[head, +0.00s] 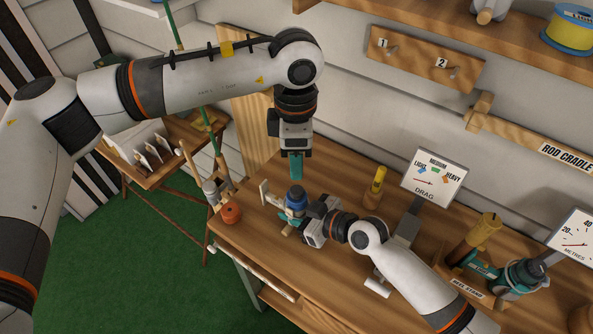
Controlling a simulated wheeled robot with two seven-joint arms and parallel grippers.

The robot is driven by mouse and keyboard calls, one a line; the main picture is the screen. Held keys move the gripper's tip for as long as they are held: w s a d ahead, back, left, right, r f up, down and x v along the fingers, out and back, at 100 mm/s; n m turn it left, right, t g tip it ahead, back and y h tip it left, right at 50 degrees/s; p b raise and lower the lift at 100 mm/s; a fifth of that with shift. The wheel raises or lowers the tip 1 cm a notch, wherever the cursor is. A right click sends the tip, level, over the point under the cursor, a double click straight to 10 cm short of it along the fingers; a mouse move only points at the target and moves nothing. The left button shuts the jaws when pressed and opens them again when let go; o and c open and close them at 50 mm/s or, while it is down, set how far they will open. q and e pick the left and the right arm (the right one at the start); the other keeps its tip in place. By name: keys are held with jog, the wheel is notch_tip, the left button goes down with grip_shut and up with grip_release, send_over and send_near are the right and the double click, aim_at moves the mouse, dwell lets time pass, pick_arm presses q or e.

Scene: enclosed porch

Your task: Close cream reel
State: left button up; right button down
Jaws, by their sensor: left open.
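A small reel (295,199) with a blue and dark spool stands near the left end of the wooden bench. A cream crank-like piece (265,193) shows at its left, and a small cream part shows below it. My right gripper (309,224) reaches it from the right and covers part of it; its fingers are too hidden to tell their opening. My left gripper (295,155) is open and points down above and behind the reel. A teal upright piece (296,167) shows directly below its fingers; whether they touch it I cannot tell.
An orange round pot (231,213) sits at the bench's left corner. A yellow-topped peg (376,185) and the drag gauge (433,178) stand behind my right arm. A teal reel (520,276) stands at the right. Bare bench (335,165) lies at the back.

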pick_arm(q)
jog(key=shift+r, duration=1.4)
pick_arm(e)
jog(key=shift+c, duration=1.6)
grip_release()
jog(key=shift+s+d+r+p, duration=0.65)
jog(key=shift+d+r, duration=0.3)
jog(key=shift+r, duration=0.05)
jog(key=shift+s+d+r+p, duration=0.65)
jog(key=shift+d+r, duration=0.3)
pick_arm(q)
notch_tip(320, 180, up, 3)
jog(key=shift+f, duration=0.15)
